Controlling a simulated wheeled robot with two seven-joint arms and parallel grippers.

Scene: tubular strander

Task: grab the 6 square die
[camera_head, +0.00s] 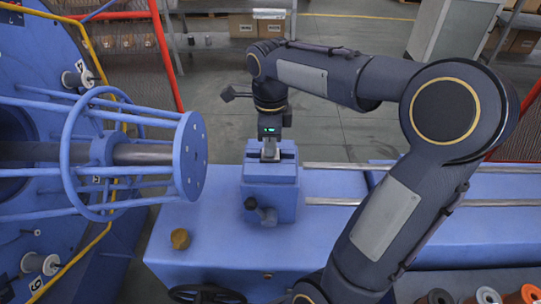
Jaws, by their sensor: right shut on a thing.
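My right gripper (270,152) points down onto the top of a blue die holder block (272,187) that stands on the blue machine bed. It is shut on a small grey piece at the block's top, which seems to be the square die. The die's shape and any number on it are too small to tell, and the gripper hides most of it. My left gripper is not in view.
A blue strander cage (190,157) with rods and a ring stands at the left, close to the block. Two steel rails (335,201) run right from the block. Several spools (487,296) sit at the lower right. The bed (225,235) in front is mostly clear.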

